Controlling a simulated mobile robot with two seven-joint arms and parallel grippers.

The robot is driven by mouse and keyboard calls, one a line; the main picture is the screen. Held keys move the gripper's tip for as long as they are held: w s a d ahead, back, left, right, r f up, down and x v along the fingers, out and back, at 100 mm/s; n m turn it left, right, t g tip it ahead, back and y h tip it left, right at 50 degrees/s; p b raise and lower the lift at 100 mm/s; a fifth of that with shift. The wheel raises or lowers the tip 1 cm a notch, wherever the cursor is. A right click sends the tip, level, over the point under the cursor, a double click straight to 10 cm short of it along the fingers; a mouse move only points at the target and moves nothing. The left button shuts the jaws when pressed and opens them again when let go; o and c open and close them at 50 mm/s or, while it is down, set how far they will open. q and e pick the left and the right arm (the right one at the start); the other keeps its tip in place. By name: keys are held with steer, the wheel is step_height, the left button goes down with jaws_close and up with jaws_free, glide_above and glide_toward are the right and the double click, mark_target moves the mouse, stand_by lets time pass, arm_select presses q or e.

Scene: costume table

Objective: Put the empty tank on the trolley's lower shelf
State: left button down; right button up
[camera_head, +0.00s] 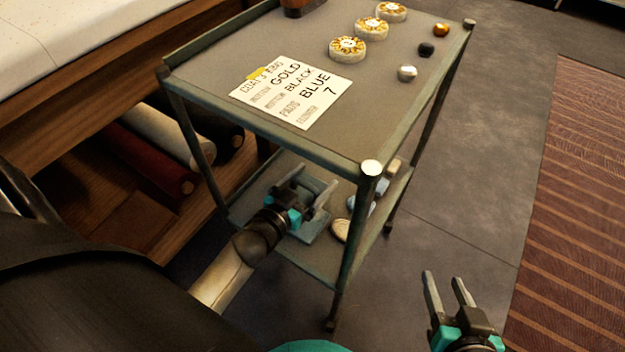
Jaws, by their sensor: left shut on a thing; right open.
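My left gripper (311,191) reaches in at the lower shelf (312,256) of the green-grey trolley, under the front edge of its top. It is shut on a blue-grey piece that looks like the tank (312,184); the gripper hides part of it. I cannot tell whether the tank touches the shelf. My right gripper (449,291) is open and empty, low at the right, over the floor and apart from the trolley.
The lower shelf also holds a round tan disc (341,230) and small blue-grey and beige items. The trolley top (215,75) carries a written card (292,91), several patterned discs and small balls. Fabric rolls (150,160) lie at the left. Floor right of the trolley is clear.

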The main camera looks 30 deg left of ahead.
arm_select(q)
steer(key=shift+f+b, duration=0.2)
steer(key=shift+b, duration=0.1)
jaws_free()
arm_select(e)
steer(key=shift+w+a+r+t, duration=0.15)
steer(key=shift+a+t, duration=0.2)
steer(key=shift+t, duration=0.05)
arm_select(q)
steer(key=shift+r+p, duration=0.25)
steer(key=shift+p, duration=0.1)
steer(key=s+r+p, duration=0.1)
steer(key=s, duration=1.1)
steer(key=shift+a+r+p, duration=0.3)
steer(key=shift+a+p, duration=0.1)
steer(key=shift+a, duration=0.05)
arm_select(e)
steer(key=s+d+g, duration=0.1)
steer(key=d+g+h, duration=0.1)
steer(key=d, duration=0.1)
steer(key=s+d+g+h, duration=0.1)
steer(key=g, duration=0.1)
steer(key=shift+s+d+f, duration=0.35)
steer(key=shift+d, duration=0.05)
